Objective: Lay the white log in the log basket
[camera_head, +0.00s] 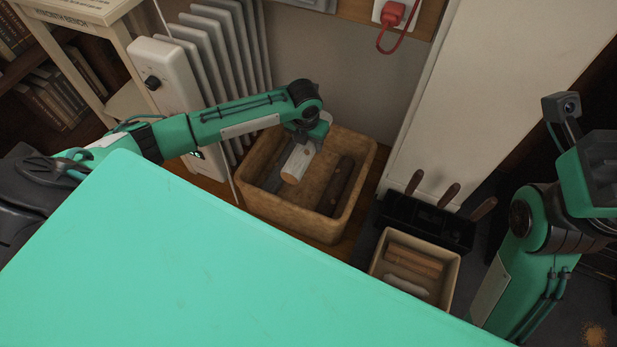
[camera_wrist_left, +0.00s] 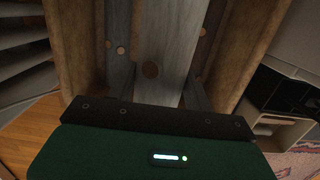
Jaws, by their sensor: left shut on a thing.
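The white log (camera_head: 298,163) is pale with a cut round end, and it also shows in the left wrist view (camera_wrist_left: 160,40). My left gripper (camera_head: 307,137) is shut on it, with a finger on each side in the left wrist view (camera_wrist_left: 158,88). The log is within the outline of the log basket (camera_head: 290,222), a tan, open-topped box. It looks tilted, its near end towards the basket's front; I cannot tell whether it touches the bottom. The wrist view shows the basket's walls (camera_wrist_left: 246,45) on both sides. My right gripper's fingers are out of view.
A dark log (camera_head: 337,187) lies in the basket's right side. A white radiator (camera_head: 205,50) stands close behind left. A small bin (camera_head: 445,283) with brown sticks and a black holder (camera_head: 425,220) with several handles stand to the right. A white panel (camera_head: 465,90) rises behind.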

